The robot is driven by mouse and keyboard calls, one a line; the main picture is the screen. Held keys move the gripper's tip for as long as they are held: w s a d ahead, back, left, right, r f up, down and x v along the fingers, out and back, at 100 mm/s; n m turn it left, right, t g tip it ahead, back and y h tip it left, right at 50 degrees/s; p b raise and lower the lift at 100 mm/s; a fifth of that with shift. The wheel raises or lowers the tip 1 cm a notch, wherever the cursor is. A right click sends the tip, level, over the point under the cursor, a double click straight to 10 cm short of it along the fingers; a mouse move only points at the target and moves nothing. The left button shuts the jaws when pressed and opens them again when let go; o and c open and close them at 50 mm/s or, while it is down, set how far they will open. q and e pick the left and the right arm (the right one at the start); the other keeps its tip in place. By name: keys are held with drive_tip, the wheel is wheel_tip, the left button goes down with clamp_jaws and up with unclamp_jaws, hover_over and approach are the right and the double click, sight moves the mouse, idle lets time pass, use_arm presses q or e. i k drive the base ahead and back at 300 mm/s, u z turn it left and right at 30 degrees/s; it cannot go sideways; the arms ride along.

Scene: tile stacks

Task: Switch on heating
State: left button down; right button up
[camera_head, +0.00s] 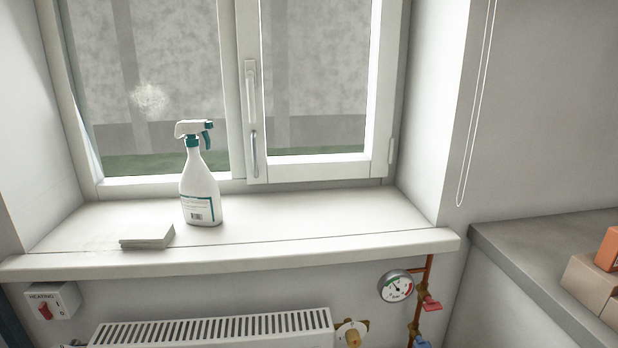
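A white heating switch box (52,302) labelled "HEATING" is on the wall at the lower left, just below the window sill. It has a red rocker switch (45,311); I cannot tell its position for sure. A white radiator (215,327) with a slotted top is under the sill, with a valve knob (352,332) at its right end. A round pressure gauge (396,287) sits on copper pipes to the right, with a red valve handle (431,304) and a blue one (421,342). Neither of my grippers is in view.
A grey counter (530,245) stands at the right with tan blocks (592,282) and an orange object (608,250). A cord loop (473,130) hangs by the window.

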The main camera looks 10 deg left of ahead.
sight(42, 308)
drive_tip(key=u, duration=1.8)
drive_tip(key=k, duration=0.7)
drive_tip(key=u, duration=0.1)
drive_tip(key=i, duration=1.5)
drive_tip(key=z, duration=0.6)
